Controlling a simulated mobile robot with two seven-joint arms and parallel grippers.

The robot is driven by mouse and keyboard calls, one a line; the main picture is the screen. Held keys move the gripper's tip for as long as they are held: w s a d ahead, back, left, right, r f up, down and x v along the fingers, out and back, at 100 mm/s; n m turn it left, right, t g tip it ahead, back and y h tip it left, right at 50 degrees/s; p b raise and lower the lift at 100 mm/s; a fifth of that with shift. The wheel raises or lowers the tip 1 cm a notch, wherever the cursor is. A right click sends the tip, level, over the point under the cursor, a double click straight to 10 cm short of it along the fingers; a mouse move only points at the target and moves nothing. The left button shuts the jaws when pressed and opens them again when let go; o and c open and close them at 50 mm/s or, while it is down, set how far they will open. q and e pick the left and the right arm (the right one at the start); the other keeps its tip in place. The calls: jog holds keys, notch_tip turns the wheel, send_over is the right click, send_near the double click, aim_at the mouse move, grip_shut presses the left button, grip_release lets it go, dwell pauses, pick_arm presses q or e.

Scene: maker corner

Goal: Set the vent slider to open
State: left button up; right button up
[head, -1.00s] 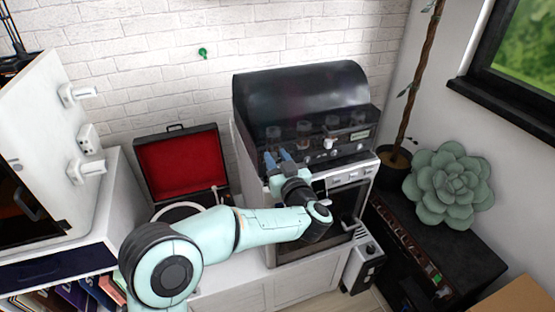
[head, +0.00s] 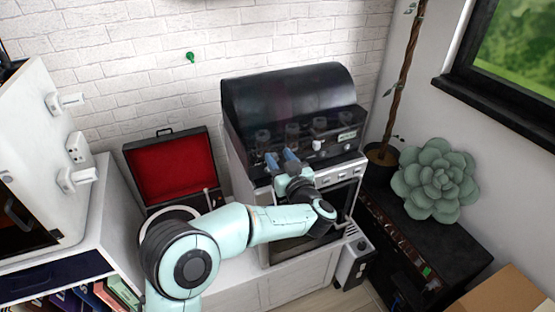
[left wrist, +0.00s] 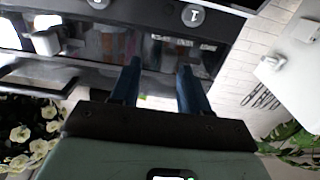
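The black-hooded machine (head: 290,90) stands against the wall, with a row of round knobs and a small white block (head: 318,145) on its front. I cannot tell for sure which part is the vent slider; the white block may be it. My left gripper (head: 280,157) is in front of the machine, to the left of the white block and apart from it. In the left wrist view its two blue fingers (left wrist: 160,66) are spread with nothing between them, facing the dark front. A white block (left wrist: 46,42) shows there at upper left. My right gripper is not in view.
A record player with a red-lined lid (head: 170,168) stands left of the machine. A grey box (head: 354,262) sits at its lower right. A large succulent (head: 435,180) and a potted twisted trunk (head: 405,80) are to the right. A white cabinet (head: 40,150) is at far left.

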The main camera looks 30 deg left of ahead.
pick_arm(q)
jog(key=v, duration=1.3)
jog(key=shift+b, duration=0.45)
jog(key=shift+s+d, duration=0.15)
jog(key=shift+d, duration=0.05)
